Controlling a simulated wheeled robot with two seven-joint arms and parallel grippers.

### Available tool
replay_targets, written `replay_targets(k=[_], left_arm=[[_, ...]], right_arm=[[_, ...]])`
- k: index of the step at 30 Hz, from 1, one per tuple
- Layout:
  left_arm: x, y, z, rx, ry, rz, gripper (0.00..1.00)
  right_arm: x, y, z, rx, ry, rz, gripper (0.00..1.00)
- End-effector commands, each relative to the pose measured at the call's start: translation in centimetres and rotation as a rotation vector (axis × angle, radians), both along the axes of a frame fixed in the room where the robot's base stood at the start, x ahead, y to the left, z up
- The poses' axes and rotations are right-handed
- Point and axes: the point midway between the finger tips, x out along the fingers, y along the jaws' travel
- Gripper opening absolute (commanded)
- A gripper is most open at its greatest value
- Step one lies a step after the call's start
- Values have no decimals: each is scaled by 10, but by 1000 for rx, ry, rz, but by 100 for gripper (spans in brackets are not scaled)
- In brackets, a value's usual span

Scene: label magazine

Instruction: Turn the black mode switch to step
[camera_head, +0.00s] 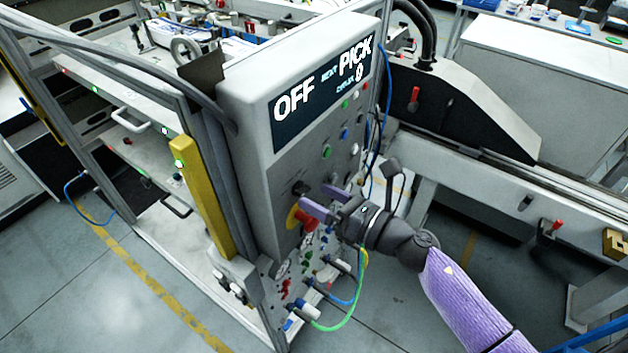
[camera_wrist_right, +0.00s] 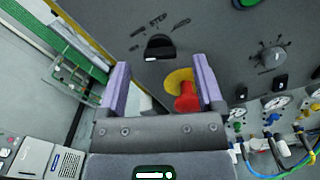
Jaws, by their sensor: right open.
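The black mode switch (camera_head: 300,188) is on the grey front panel of the control box, above a red knob on a yellow disc. In the right wrist view the switch (camera_wrist_right: 159,46) lies just beyond and between my right fingertips, apart from them. My right gripper (camera_head: 316,197) is open and empty, with purple fingers pointing at the panel. It also shows in the right wrist view (camera_wrist_right: 161,66). My left gripper is not in view.
The display (camera_head: 322,94) reads OFF and PICK. The red knob (camera_wrist_right: 187,98) with its yellow disc sits close by my right finger. Gauges (camera_wrist_right: 277,103), a grey dial (camera_wrist_right: 268,57) and cables are on the same panel. A yellow post (camera_head: 203,197) stands left of the box.

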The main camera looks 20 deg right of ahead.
Motion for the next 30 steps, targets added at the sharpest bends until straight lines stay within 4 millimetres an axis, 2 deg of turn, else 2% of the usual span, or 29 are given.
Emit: replay_targets(k=[5, 13, 25, 30], left_arm=[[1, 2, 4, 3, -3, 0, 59], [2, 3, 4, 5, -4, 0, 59], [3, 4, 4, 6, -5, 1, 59], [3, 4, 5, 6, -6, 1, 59]], right_arm=[[14, 11, 0, 3, 1, 0, 86], [15, 12, -1, 2, 3, -1, 84], [15, 11, -1, 3, 3, -1, 0], [15, 11, -1, 7, 6, -2, 0]])
